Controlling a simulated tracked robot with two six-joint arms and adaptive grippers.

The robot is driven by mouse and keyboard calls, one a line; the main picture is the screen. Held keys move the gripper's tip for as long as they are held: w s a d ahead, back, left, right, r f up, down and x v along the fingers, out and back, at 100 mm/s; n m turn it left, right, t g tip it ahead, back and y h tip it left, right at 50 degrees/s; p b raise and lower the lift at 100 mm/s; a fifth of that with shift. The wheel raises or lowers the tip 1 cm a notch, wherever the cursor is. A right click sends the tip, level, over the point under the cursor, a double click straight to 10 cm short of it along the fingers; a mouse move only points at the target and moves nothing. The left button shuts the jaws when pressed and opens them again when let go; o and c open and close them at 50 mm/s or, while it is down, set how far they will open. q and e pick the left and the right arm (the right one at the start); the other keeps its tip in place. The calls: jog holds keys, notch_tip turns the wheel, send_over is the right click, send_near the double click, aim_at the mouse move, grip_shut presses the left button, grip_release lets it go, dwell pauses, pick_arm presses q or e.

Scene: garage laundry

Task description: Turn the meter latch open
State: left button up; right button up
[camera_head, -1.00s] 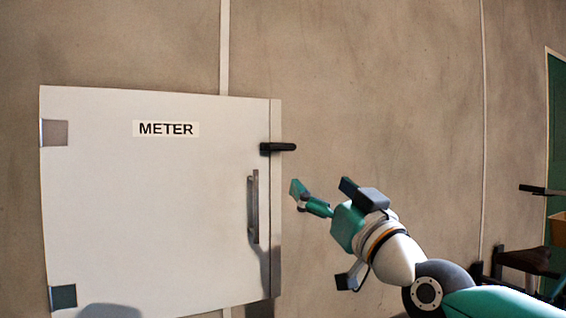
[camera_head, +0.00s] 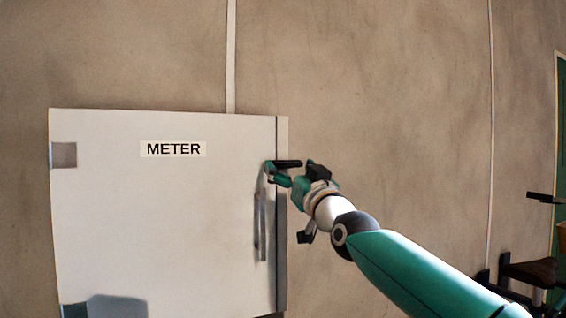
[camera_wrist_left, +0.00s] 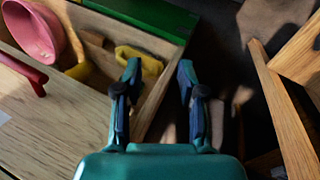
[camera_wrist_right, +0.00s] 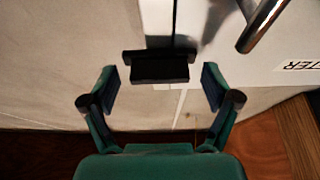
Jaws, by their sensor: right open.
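The white meter cabinet (camera_head: 160,230) carries a METER label (camera_head: 173,149) and is closed against the wall. Its black latch (camera_head: 288,163) lies horizontal at the upper right edge of the door. The metal bar handle (camera_head: 261,222) is below the latch. My right gripper (camera_head: 278,172) is at the latch. In the right wrist view, the latch (camera_wrist_right: 158,67) sits between the two open fingers (camera_wrist_right: 160,88), with a gap on each side. My left gripper (camera_wrist_left: 157,85) is open and empty, away from the cabinet, and shows only in the left wrist view.
In the left wrist view, a wooden surface (camera_wrist_left: 45,125) has a pink bowl (camera_wrist_left: 34,32) and a yellow object (camera_wrist_left: 138,60) near it. Wooden slats (camera_wrist_left: 285,110) stand at the right. Dark equipment (camera_head: 530,270) stands at the far right of the head view.

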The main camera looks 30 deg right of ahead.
jog(key=shift+w+r, duration=0.1)
jog(key=shift+w, duration=0.15)
